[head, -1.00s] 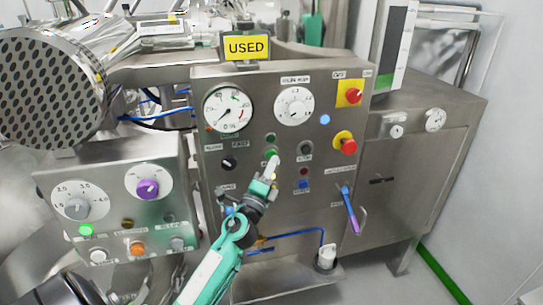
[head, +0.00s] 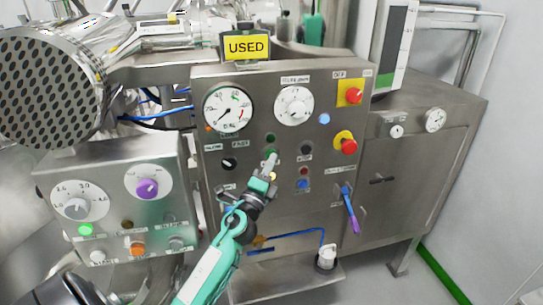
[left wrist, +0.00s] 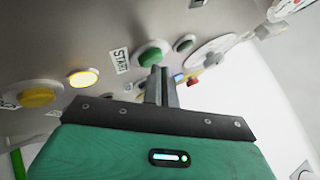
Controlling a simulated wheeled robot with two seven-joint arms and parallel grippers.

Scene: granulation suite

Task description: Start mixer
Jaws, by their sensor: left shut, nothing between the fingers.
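The mixer's steel control panel (head: 240,180) stands in front of me. A green button (left wrist: 150,57) labelled START shows in the left wrist view; in the head view a green button (head: 269,152) shows just above my fingertips. My left gripper (head: 270,162) is shut and empty, its fingers pointing at the panel. In the left wrist view its fingertips (left wrist: 160,74) overlap the lower edge of the START button. I cannot tell whether they touch it. My right gripper is not in view.
A lit yellow button (left wrist: 82,78) is near the START button. Red knobs on yellow plates (head: 348,145) sit at the panel's right. A smaller control box (head: 120,190) with a purple knob is at left. A blue-purple handle (head: 350,210) juts out at lower right.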

